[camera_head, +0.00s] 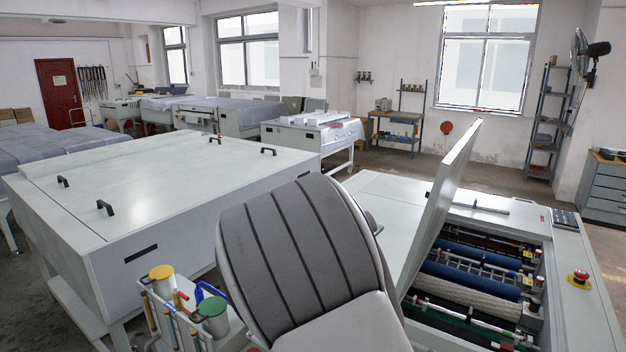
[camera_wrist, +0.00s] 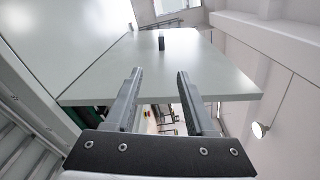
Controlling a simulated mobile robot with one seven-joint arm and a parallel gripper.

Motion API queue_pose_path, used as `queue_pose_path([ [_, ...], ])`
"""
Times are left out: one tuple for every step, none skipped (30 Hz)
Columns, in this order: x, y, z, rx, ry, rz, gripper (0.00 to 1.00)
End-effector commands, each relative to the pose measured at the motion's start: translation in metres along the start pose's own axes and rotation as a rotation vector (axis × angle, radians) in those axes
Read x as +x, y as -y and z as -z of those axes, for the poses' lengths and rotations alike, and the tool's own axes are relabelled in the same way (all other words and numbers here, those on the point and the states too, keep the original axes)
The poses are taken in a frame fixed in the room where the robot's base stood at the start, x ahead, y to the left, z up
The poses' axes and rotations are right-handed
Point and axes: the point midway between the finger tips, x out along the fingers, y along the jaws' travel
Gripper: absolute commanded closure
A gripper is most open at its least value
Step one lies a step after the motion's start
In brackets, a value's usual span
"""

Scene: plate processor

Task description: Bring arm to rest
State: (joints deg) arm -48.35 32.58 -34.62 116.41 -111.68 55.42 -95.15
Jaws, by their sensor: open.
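My arm's grey ribbed link fills the lower middle of the head view. My gripper is hidden there behind it or out of frame. In the wrist view my gripper (camera_wrist: 160,74) has its two dark fingers apart with nothing between them. A pale flat panel (camera_wrist: 215,78) lies beyond the fingertips, with a small black handle (camera_wrist: 161,43) on it. I cannot tell whether the fingers touch the panel; they seem apart from it. In the head view a raised lid (camera_head: 443,200) stands tilted over the open processor (camera_head: 582,240).
The processor's rollers (camera_head: 470,255) are exposed, with a red stop button (camera_head: 579,278) at right. A large white machine (camera_head: 160,190) with black handles stands close at left. Colored-cap containers (camera_head: 162,284) sit in front of it. Open floor shows farther back.

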Motion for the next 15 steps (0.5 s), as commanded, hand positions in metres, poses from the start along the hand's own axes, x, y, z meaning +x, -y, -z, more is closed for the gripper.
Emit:
queue_pose_path([
  [0.004, 0.011, 0.025, 0.128, -0.076, -0.010, 0.45],
  [0.005, 0.014, 0.037, 0.199, -0.117, -0.016, 0.45],
  [0.004, 0.018, 0.052, 0.293, -0.170, -0.024, 0.45],
  [0.003, 0.021, 0.064, 0.368, -0.212, -0.027, 0.45],
  [0.001, 0.024, 0.076, 0.445, -0.255, -0.030, 0.45],
  [-0.002, 0.028, 0.092, 0.549, -0.313, -0.031, 0.45],
  [-0.005, 0.030, 0.104, 0.632, -0.359, -0.030, 0.45],
  [-0.008, 0.032, 0.116, 0.715, -0.405, -0.028, 0.45],
  [-0.014, 0.034, 0.132, 0.829, -0.469, -0.023, 0.45],
  [-0.019, 0.035, 0.143, 0.918, -0.517, -0.016, 0.45],
  [-0.025, 0.036, 0.154, 1.005, -0.567, -0.008, 0.45],
  [-0.033, 0.037, 0.168, 1.124, -0.632, 0.006, 0.45],
  [-0.040, 0.038, 0.177, 1.210, -0.679, 0.017, 0.45],
  [-0.048, 0.038, 0.186, 1.297, -0.729, 0.031, 0.45],
  [-0.058, 0.039, 0.196, 1.412, -0.792, 0.051, 0.45],
])
